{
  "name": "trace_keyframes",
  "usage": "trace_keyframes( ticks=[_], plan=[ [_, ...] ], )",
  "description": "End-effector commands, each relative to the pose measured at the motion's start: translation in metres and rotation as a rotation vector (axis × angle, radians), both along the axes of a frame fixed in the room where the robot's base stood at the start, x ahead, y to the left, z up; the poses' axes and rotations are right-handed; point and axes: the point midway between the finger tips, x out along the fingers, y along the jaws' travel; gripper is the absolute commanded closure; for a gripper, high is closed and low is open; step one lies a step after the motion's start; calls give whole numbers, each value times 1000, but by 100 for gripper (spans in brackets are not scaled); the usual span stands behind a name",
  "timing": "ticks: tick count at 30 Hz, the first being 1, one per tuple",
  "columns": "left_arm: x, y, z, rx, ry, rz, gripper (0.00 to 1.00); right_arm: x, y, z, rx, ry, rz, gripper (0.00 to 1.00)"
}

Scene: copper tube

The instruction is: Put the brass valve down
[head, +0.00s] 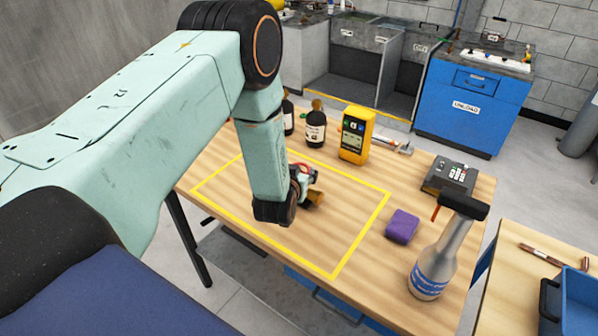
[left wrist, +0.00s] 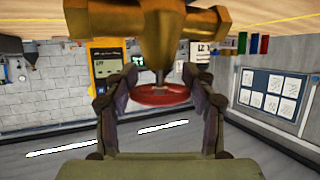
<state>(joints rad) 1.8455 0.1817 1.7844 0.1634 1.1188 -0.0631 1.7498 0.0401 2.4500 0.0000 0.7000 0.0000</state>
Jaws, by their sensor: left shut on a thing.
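The brass valve (head: 316,198) is at my left gripper (head: 301,184), inside the yellow outlined area on the wooden table. My arm hides much of the gripper and part of the valve. In the left wrist view, the brass body (left wrist: 145,32) fills the top middle, with a red handwheel (left wrist: 160,96) on its stem. The fingers of my left gripper (left wrist: 158,100) are shut on the valve, one on each side of the handwheel. The table top (left wrist: 275,18) shows just beyond the brass body. I cannot tell whether the valve touches it. My right gripper is not in view.
A yellow meter (head: 354,134) and dark bottles (head: 315,128) stand behind the outlined area (head: 362,232). A purple block (head: 402,226), a spray bottle (head: 434,262) and a keypad device (head: 449,175) are to the right. The front right of the outlined area is clear.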

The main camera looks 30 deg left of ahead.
Motion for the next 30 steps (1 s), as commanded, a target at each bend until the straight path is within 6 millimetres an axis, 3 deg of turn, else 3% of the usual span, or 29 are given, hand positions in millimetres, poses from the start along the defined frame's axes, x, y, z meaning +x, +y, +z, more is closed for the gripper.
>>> trace_keyframes(
  ticks=[2, 3, 9, 12, 23, 30],
  plan=[
    [1, 0, 1, 1, -5, 1, 100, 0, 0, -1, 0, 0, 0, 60],
    [0, 0, -2, 0, 1, 1, 45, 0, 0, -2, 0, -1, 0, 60],
    [0, 0, -1, 0, 1, 1, 28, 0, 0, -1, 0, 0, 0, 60],
    [0, 0, -1, 0, 1, 1, 21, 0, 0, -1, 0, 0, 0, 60],
    [-1, 0, 1, 0, 1, 1, 21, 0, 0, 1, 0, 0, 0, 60],
    [-28, -9, 13, -2, 3, 0, 21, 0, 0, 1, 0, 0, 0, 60]
  ],
)
